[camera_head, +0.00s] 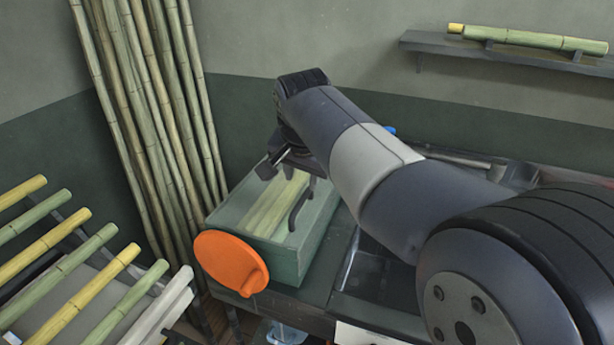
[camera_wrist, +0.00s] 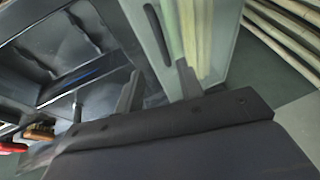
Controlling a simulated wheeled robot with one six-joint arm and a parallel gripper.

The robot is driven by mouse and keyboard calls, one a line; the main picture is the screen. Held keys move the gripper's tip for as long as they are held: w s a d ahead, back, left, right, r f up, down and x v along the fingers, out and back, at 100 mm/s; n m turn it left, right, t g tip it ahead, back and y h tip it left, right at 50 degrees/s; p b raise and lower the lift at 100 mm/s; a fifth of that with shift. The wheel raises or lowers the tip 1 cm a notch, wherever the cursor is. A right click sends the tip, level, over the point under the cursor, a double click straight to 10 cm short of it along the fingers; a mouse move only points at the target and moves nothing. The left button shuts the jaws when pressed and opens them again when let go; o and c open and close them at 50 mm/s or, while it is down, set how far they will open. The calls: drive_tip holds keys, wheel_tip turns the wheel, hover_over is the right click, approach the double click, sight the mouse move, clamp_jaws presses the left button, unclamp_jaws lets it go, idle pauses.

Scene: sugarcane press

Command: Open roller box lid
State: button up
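The green roller box (camera_head: 290,262) stands on the bench in the head view, with an orange round crank wheel (camera_head: 232,262) on its near-left face. Its lid (camera_head: 262,212) looks clear and closed, with pale green canes or rollers visible beneath. A dark curved handle (camera_head: 297,208) sits along the lid's right side; it also shows in the wrist view (camera_wrist: 157,34). My gripper (camera_head: 288,172) is above the far part of the box. In the wrist view my gripper (camera_wrist: 158,86) has its fingers apart, with nothing between them. The handle lies beyond the fingertips, apparently untouched.
Tall bamboo canes (camera_head: 150,100) lean in the corner behind the box. A rack of green and yellow canes (camera_head: 75,260) stands at the left. A wall shelf (camera_head: 500,48) holds one cane. Dark bench trays (camera_head: 375,275) lie right of the box.

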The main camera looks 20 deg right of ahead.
sight(300, 202)
drive_tip(key=x, duration=1)
drive_tip(key=shift+w+f+b, duration=0.25)
drive_tip(key=shift+f+b, duration=0.05)
drive_tip(key=shift+c, duration=0.5)
clamp_jaws()
